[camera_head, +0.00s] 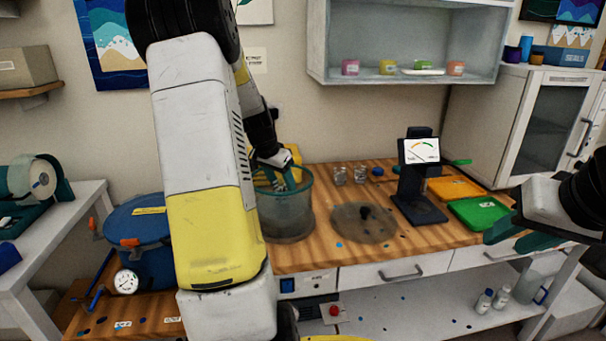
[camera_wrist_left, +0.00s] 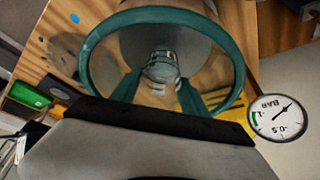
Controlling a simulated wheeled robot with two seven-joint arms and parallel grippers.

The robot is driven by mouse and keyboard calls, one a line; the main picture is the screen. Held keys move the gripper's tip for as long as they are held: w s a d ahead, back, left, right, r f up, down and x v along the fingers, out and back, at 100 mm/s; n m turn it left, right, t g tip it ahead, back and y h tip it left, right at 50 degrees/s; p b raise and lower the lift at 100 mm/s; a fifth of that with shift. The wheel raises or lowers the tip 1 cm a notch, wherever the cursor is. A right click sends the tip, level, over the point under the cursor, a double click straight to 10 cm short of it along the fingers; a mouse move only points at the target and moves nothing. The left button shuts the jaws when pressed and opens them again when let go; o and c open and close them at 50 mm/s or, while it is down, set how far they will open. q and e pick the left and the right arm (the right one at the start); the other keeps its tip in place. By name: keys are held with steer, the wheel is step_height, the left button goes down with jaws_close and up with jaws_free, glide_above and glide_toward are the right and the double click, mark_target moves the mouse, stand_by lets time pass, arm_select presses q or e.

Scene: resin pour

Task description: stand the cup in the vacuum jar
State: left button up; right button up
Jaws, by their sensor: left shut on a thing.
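The vacuum jar (camera_head: 287,222) is a clear, smoky pot with a teal rim, standing at the left of the wooden bench. My left gripper (camera_head: 275,184) reaches down into its mouth. In the left wrist view the teal rim (camera_wrist_left: 240,62) rings my left fingers (camera_wrist_left: 160,90), which are shut on a small clear cup (camera_wrist_left: 161,68). The cup appears inside the rim; whether its base touches the jar floor cannot be told. In the head view the held cup is not clear. My right gripper (camera_head: 508,238) is at the far right, fingers apart and empty.
A clear round lid with a dark knob (camera_head: 363,222) lies right of the jar. Two clear cups (camera_head: 340,176) stand behind it. A blue pot (camera_head: 150,235) and gauge (camera_head: 126,282) are left.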

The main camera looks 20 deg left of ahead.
arm_select(q)
steer(key=shift+f, duration=0.55)
stand_by(0.4)
steer(key=o, duration=1.5)
steer(key=shift+c, duration=0.2)
step_height(320, 180, up, 12)
steer(key=shift+r, duration=0.25)
steer(key=s+d+r+t, duration=0.1)
steer(key=s+d+r, duration=0.2)
steer(key=s+d, duration=0.35)
steer(key=s+d+r, duration=0.3)
steer(key=s+d, duration=0.2)
steer(key=d, duration=0.2)
steer(key=s+d+f+n, duration=0.1)
steer(key=s+d, duration=0.3)
steer(key=s, duration=0.3)
steer(key=s+d+f+n+t+h, duration=0.1)
steer(key=s+d+f, duration=0.1)
steer(key=s+d, duration=0.2)
steer(key=s, duration=0.3)
